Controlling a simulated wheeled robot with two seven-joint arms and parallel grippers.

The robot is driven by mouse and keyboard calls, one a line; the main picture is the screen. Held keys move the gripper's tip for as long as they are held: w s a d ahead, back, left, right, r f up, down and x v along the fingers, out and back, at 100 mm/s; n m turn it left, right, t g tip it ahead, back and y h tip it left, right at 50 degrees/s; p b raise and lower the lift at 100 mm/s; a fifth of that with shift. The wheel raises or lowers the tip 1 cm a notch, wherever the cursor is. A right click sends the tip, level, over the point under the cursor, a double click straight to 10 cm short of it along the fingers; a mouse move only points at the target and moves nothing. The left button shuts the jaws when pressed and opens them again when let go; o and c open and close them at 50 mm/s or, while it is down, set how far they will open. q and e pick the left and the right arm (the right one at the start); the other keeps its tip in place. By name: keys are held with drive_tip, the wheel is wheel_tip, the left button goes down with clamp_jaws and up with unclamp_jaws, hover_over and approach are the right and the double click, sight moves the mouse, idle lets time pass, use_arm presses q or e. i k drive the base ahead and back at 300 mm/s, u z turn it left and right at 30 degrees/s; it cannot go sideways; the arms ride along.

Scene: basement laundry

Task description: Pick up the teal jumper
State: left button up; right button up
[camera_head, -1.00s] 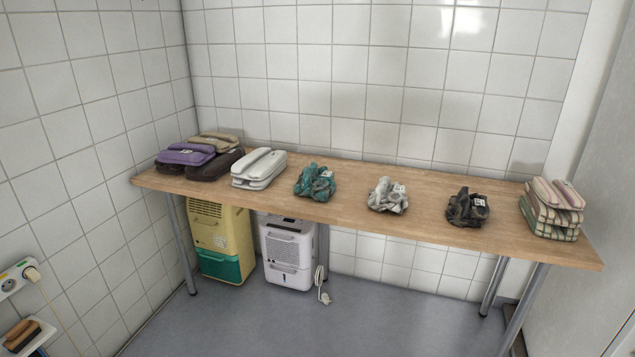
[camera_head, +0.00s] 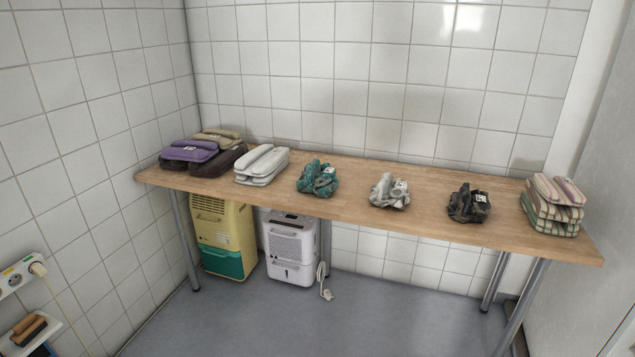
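The teal jumper (camera_head: 318,179) lies crumpled on the wooden table (camera_head: 350,207), left of the table's middle, with a small pale tag on it. A folded white garment (camera_head: 262,166) lies to its left and a crumpled light grey garment (camera_head: 389,191) to its right, both apart from it. Neither of my grippers shows in the head view.
Folded purple (camera_head: 188,151), dark brown and beige garments sit at the table's left end. A crumpled dark garment (camera_head: 468,204) and a striped folded stack (camera_head: 553,206) are on the right. Yellow-teal (camera_head: 223,235) and white (camera_head: 290,248) appliances stand beneath. The floor in front is clear.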

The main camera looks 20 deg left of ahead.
sight(319, 180)
drive_tip(key=z, duration=0.45)
drive_tip(key=k, duration=0.25)
drive_tip(key=u, duration=2.05)
drive_tip(key=i, duration=2.05)
drive_tip(key=z, duration=0.5)
